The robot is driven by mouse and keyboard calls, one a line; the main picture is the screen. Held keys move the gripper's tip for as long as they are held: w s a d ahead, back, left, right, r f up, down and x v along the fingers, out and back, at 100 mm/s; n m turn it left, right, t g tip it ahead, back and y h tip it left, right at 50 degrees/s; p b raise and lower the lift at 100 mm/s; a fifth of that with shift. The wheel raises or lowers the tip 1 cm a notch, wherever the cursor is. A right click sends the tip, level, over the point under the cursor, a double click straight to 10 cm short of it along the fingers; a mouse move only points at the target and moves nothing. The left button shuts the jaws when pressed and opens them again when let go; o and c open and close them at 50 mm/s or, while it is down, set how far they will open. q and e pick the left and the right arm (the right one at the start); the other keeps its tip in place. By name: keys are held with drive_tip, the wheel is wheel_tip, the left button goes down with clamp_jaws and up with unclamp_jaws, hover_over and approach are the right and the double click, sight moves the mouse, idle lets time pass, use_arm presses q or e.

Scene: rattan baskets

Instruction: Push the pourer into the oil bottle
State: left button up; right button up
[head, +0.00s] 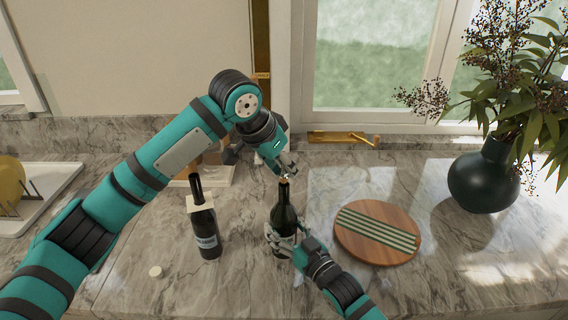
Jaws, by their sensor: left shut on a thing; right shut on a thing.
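The oil bottle (284,214) is dark green glass and stands upright on the marble counter. My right gripper (278,240) is shut on its lower body. My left gripper (287,174) is directly above the bottle's mouth and shut on the pourer, which is small and mostly hidden by the fingers. A bit of the pourer seems to show at the fingertips, close to the bottle neck. I cannot tell whether the pourer touches the bottle's mouth or is inside it.
A dark labelled bottle (203,222) stands left of the oil bottle. A round striped wooden board (377,233) lies to the right. A black vase (484,178) with branches stands at far right. A white tray (42,205) is at far left. A small pale disc (155,271) lies front left.

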use_arm(q)
drive_tip(key=shift+f, duration=0.65)
drive_tip(key=shift+f, duration=0.7)
drive_tip(key=o, duration=0.9)
drive_tip(key=shift+c, duration=0.2)
drive_tip(key=v, duration=1.2)
drive_tip(key=shift+w, duration=0.1)
use_arm(e)
drive_tip(key=o, duration=1.8)
